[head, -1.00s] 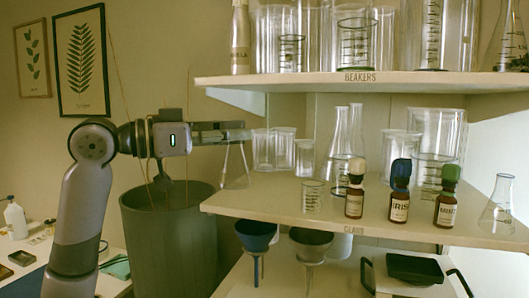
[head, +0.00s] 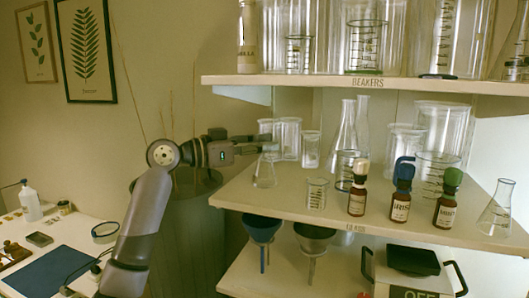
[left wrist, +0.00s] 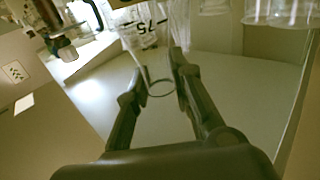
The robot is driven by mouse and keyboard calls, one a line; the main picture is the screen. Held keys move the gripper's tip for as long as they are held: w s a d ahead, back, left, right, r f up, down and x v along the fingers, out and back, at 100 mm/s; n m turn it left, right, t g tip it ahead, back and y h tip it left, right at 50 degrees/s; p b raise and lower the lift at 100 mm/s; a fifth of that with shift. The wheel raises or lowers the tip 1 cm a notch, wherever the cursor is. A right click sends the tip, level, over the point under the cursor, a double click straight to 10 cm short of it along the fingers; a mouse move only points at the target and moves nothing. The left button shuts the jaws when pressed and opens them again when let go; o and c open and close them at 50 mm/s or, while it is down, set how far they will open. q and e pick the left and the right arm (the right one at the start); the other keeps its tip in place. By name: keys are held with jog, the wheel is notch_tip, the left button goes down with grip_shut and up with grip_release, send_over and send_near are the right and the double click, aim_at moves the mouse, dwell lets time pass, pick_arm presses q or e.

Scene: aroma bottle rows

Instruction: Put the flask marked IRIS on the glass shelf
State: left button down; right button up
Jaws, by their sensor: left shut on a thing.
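My left gripper (head: 264,148) is shut on the neck of a clear conical flask (head: 265,174). The flask hangs upright below the fingers, over the left end of the middle shelf (head: 290,205), whose edge reads GLASS. I cannot tell whether its base touches the board. In the left wrist view, the fingers (left wrist: 158,72) have clear glass and a dark ring between them. A brown bottle with a blue top (head: 400,203) stands on this shelf; its label seems to read IRIS. I see no readable name on the held flask. My right gripper is not in view.
Brown bottles with a cream top (head: 357,197) and a green top (head: 447,204) flank the blue-topped one. A small beaker (head: 317,193) stands left of them. Taller glassware (head: 347,140) fills the back. The upper shelf (head: 300,82) lies above my gripper. A conical flask (head: 497,210) is at right.

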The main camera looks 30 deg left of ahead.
pick_arm(q)
jog(key=shift+w+f+p, duration=0.25)
jog(key=shift+f+p, duration=0.4)
jog(key=shift+f, duration=0.45)
jog(key=shift+a, duration=0.1)
jog(key=shift+f+b, duration=0.2)
jog(key=shift+b, duration=0.1)
jog(key=c, duration=1.4)
grip_release()
jog(key=shift+s+r, duration=0.1)
jog(key=shift+r, duration=0.1)
